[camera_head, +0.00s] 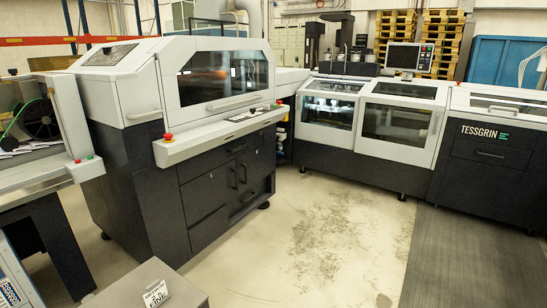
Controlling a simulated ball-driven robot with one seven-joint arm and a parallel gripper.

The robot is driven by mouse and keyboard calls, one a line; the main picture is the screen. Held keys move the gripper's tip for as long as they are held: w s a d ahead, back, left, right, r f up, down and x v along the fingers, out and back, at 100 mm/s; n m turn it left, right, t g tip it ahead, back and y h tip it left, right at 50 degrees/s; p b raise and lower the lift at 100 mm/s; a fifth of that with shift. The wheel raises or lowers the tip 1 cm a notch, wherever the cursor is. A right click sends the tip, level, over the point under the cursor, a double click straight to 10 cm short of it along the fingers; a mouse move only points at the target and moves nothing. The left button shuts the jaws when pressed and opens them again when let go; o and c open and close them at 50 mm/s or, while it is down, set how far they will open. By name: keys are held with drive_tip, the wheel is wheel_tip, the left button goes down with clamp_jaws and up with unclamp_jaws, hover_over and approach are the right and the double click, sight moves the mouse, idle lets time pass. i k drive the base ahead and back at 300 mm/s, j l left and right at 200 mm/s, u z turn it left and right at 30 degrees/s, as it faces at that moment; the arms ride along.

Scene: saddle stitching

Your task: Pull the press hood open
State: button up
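The frame does not label a press, so I cannot tell for sure which hood is the press hood. The large light-grey hood (217,73) on the left-centre machine is shut; it has a dark window and a long bar handle (232,103) along its lower edge. Another shut hood with windows (398,122) is on the machine at the back right, with an upright handle (434,122) at its right side. My gripper is not in view.
Red emergency buttons (168,137) sit on the front ledge of the left-centre machine. A monitor (409,57) stands on the back machine. A grey box with a printed label (156,294) is at the bottom.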

sight(202, 76)
drive_tip(key=i, duration=2.2)
drive_tip(key=j+u, duration=0.05)
drive_tip(key=j, duration=0.05)
